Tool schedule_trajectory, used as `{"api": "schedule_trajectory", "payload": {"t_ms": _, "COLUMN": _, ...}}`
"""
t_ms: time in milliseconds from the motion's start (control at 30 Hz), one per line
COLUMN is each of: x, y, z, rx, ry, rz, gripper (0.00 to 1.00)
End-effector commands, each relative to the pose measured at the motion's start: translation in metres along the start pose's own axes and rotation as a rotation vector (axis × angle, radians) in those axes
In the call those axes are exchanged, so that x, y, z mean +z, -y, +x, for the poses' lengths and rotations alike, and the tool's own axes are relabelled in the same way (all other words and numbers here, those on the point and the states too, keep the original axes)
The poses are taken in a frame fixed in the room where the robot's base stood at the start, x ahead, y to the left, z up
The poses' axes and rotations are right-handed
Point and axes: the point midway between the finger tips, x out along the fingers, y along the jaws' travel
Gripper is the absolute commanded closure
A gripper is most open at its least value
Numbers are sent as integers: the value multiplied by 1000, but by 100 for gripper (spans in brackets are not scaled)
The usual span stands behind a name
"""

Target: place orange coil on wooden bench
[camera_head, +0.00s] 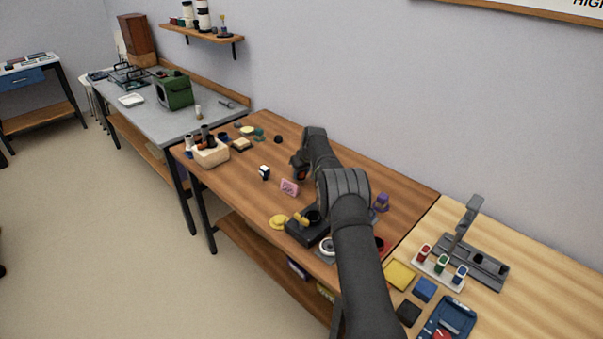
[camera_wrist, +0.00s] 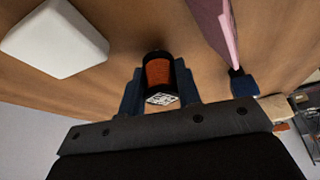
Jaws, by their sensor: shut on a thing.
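The orange coil (camera_wrist: 158,72) has black ends and a small patterned label on its near face. My gripper (camera_wrist: 158,88) is shut on it, with a dark blue finger on each side. In the head view my gripper (camera_head: 299,170) is over the middle of the brown wooden bench (camera_head: 236,182), and a bit of orange shows at it. Wood grain fills the wrist view behind the coil. I cannot tell whether the coil touches the bench top.
A pink block (camera_head: 289,187) and a black-and-white cube (camera_head: 264,172) stand near my gripper. A white block (camera_wrist: 55,38) shows in the wrist view. A lighter bench (camera_head: 540,300) adjoins at right. Some brown top is clear.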

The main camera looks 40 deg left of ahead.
Motion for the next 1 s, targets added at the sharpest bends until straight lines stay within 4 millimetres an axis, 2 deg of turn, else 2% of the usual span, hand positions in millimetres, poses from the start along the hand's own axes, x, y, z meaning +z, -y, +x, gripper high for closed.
{"api": "schedule_trajectory", "payload": {"t_ms": 133, "x": 2, "y": 0, "z": 4, "rx": 0, "ry": 0, "rz": 0, "gripper": 96}}
{"api": "schedule_trajectory", "payload": {"t_ms": 167, "x": 1, "y": 0, "z": 3, "rx": 0, "ry": 0, "rz": 0, "gripper": 64}}
{"api": "schedule_trajectory", "payload": {"t_ms": 233, "x": 1, "y": 0, "z": 3, "rx": 0, "ry": 0, "rz": 0, "gripper": 50}}
{"api": "schedule_trajectory", "payload": {"t_ms": 267, "x": 1, "y": 0, "z": 3, "rx": 0, "ry": 0, "rz": 0, "gripper": 48}}
{"api": "schedule_trajectory", "payload": {"t_ms": 533, "x": 1, "y": 0, "z": 2, "rx": 0, "ry": 0, "rz": 0, "gripper": 48}}
{"api": "schedule_trajectory", "payload": {"t_ms": 667, "x": -1, "y": 0, "z": -6, "rx": 1, "ry": -1, "rz": 0, "gripper": 48}}
{"api": "schedule_trajectory", "payload": {"t_ms": 833, "x": -1, "y": -1, "z": -27, "rx": 1, "ry": -2, "rz": 1, "gripper": 48}}
{"api": "schedule_trajectory", "payload": {"t_ms": 1000, "x": -1, "y": -1, "z": -58, "rx": 1, "ry": -2, "rz": 0, "gripper": 48}}
